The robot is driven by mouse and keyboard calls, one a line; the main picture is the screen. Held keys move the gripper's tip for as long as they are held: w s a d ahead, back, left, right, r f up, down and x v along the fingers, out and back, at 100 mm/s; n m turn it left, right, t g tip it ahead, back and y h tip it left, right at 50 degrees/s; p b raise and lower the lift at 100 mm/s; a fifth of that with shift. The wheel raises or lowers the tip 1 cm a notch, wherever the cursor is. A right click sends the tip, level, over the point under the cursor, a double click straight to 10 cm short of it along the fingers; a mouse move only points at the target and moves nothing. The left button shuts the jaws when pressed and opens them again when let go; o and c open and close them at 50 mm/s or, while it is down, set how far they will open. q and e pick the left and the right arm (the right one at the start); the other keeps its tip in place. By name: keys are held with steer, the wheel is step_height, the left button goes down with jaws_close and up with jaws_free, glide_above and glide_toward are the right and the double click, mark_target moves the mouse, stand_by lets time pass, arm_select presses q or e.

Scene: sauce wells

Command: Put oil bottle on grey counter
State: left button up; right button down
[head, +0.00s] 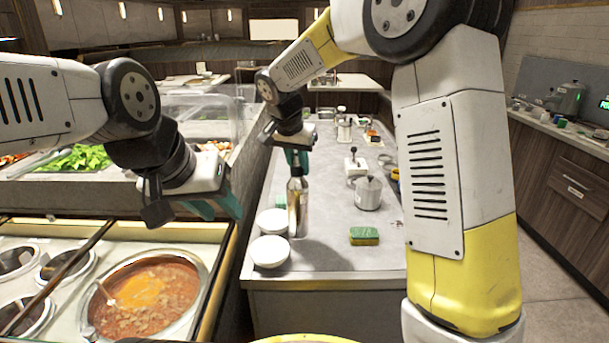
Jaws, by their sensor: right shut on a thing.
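The oil bottle (297,208), a tall, shiny metal-looking bottle, stands upright at the left side of the grey counter (330,258). My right gripper (297,158) comes down from above and is shut on the top of the bottle. The fingers hide part of the bottle's neck. The bottle's base is at or very near the counter surface; I cannot tell whether it touches. My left gripper (190,208) hangs over the edge of the sauce wells at the left, away from the bottle. Its fingertips appear apart with nothing between them.
Two white bowls (269,252) sit left of the bottle. A green and yellow sponge (364,236) and a metal pot (368,193) are to its right. A soup well (150,295) and small wells lie at the left. The counter's front middle is clear.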

mark_target(299, 179)
steer(key=shift+f, duration=2)
steer(key=c, duration=1.3)
jaws_free()
steer(key=shift+f, duration=0.15)
steer(key=v, duration=1.1)
steer(key=shift+s+r, duration=0.1)
steer(key=shift+r, duration=0.3)
steer(key=s+d+r+n+y, duration=0.2)
steer(key=s+d, duration=0.8)
steer(key=d, duration=0.2)
steer(key=s+d+f+n, duration=0.1)
steer(key=s, duration=0.3)
steer(key=s+d+f+n+t+y, duration=0.1)
steer(key=s+d, duration=0.1)
steer(key=s, duration=0.3)
steer(key=s+d+f+n+t+y, duration=0.1)
steer(key=s+d, duration=0.1)
steer(key=s, duration=0.3)
steer(key=shift+d+f, duration=0.15)
steer(key=shift+d, duration=0.05)
